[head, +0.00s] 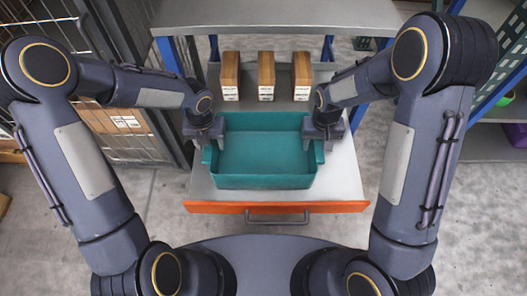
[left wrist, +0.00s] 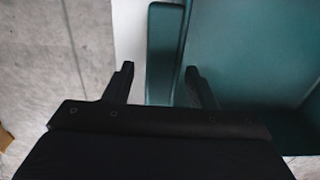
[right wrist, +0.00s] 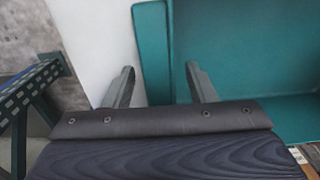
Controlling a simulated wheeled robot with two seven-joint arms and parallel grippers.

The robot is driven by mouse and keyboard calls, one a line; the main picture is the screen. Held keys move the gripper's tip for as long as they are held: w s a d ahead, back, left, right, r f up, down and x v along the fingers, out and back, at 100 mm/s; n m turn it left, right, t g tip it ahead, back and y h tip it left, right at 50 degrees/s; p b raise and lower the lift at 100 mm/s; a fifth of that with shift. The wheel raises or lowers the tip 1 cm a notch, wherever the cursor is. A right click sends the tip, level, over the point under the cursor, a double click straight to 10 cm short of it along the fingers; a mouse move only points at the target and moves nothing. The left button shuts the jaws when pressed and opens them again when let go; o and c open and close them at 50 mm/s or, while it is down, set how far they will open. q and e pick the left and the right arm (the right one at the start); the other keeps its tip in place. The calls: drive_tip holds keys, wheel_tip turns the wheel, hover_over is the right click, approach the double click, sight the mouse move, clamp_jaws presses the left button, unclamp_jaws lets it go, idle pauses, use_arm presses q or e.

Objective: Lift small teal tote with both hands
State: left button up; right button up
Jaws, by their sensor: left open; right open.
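The small teal tote (head: 262,182) sits empty on a pale pull-out surface, its open top facing up. My left gripper (head: 207,140) is at its left side and my right gripper (head: 324,138) at its right side. In the left wrist view, the open fingers (left wrist: 160,72) stand on either side of the tote's rim (left wrist: 164,45), with gaps. In the right wrist view, the open fingers (right wrist: 160,72) likewise straddle the rim (right wrist: 153,45), apart from it. The fingertips are mostly hidden in the head view.
The pull-out surface has an orange front edge (head: 280,207) and a grey handle (head: 277,218). Three brown boxes (head: 266,75) with white labels stand behind the tote. A wire cage (head: 125,145) is left; shelving with blue posts (head: 492,88) is right.

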use_arm(q)
drive_tip(key=shift+f, duration=0.35)
use_arm(e)
drive_tip(key=shift+f, duration=0.35)
use_arm(q)
drive_tip(key=shift+c, duration=0.3)
use_arm(e)
drive_tip(key=shift+c, duration=0.3)
use_arm(q)
clamp_jaws()
use_arm(e)
clamp_jaws()
